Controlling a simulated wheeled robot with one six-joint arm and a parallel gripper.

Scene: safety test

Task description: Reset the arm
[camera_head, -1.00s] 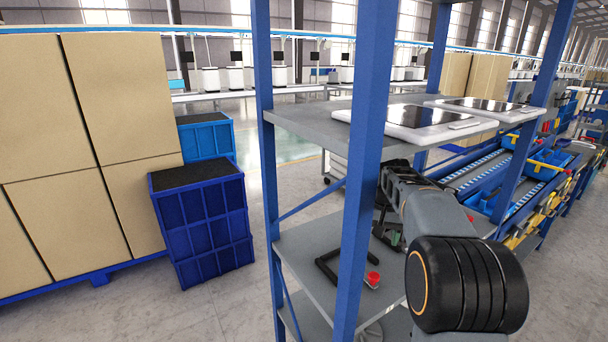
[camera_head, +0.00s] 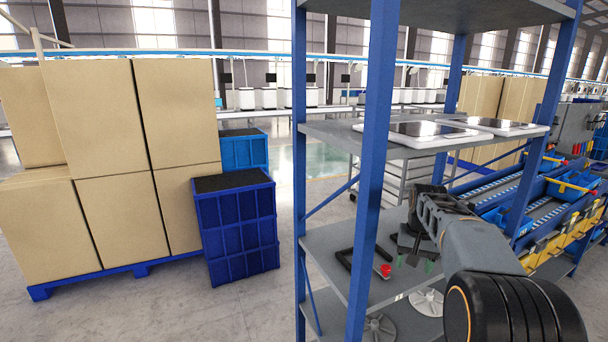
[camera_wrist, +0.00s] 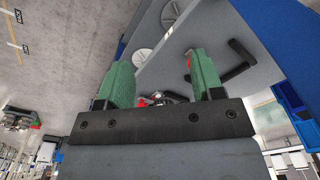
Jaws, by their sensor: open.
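My gripper (camera_head: 414,263) hangs at the shelf rack, over the middle grey shelf (camera_head: 325,240), at the end of my grey and black arm. In the wrist view its two green fingers (camera_wrist: 161,78) stand well apart, with nothing held between them. A black angular frame (camera_head: 345,262) lies on that shelf to the left of my gripper, with a small red-topped item (camera_head: 386,270) beside it. In the wrist view the black frame (camera_wrist: 240,65) shows right of the right finger. I cannot tell the exact height of the fingers above the shelf.
A blue upright post (camera_head: 372,150) stands close in front of the shelves. White tablet-like devices (camera_head: 415,140) lie on the shelf above my gripper. White round discs (camera_head: 428,301) lie below. Blue crates (camera_head: 237,230) and stacked cartons (camera_head: 120,165) stand left; floor lies open before them.

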